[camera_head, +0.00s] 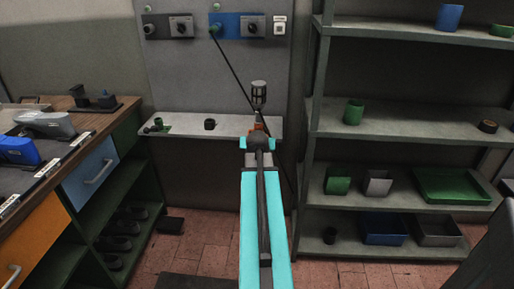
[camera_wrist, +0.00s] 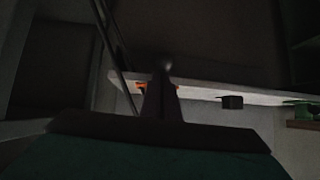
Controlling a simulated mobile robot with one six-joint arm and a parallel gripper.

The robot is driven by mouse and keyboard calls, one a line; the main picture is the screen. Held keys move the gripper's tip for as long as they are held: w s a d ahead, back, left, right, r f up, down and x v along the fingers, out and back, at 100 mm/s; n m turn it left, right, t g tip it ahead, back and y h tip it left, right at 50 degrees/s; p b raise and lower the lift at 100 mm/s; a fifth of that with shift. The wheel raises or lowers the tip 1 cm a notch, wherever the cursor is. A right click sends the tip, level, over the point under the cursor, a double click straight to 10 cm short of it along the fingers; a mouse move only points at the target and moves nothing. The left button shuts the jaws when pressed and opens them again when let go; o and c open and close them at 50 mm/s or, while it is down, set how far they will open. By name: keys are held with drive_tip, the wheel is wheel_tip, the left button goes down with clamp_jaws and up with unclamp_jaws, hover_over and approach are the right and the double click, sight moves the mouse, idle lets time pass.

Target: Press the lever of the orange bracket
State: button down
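The orange bracket (camera_head: 258,127) is at the wall shelf in the head view, mostly hidden behind the end of my arm. I cannot tell whether this shape is my fingers, the lever or both. My gripper (camera_head: 258,143) is in front of the bracket, close in line with it. I cannot make out contact, and no finger gap shows. The lever cannot be made out clearly.
The wall shelf (camera_head: 228,121) also holds a black round part (camera_head: 210,124) and a green part (camera_head: 163,125) to the left. A grey caged fixture (camera_head: 259,93) stands above the bracket. A dark cable or rod slants behind my arm. A rack (camera_head: 400,129) stands right, a workbench (camera_head: 107,128) left.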

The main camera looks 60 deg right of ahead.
drive_tip(key=shift+s+a+f, duration=0.1)
drive_tip(key=shift+s+f, duration=0.05)
drive_tip(key=v, duration=0.6)
drive_tip(key=shift+d+r, duration=0.35)
drive_tip(key=shift+d, duration=0.05)
drive_tip(key=b, duration=0.3)
drive_tip(key=shift+s+a+r, duration=0.15)
drive_tip(key=shift+a+r, duration=0.05)
drive_tip(key=b, duration=0.4)
drive_tip(key=s+a+b, duration=0.1)
drive_tip(key=b, duration=0.3)
drive_tip(key=shift+a+r, duration=0.25)
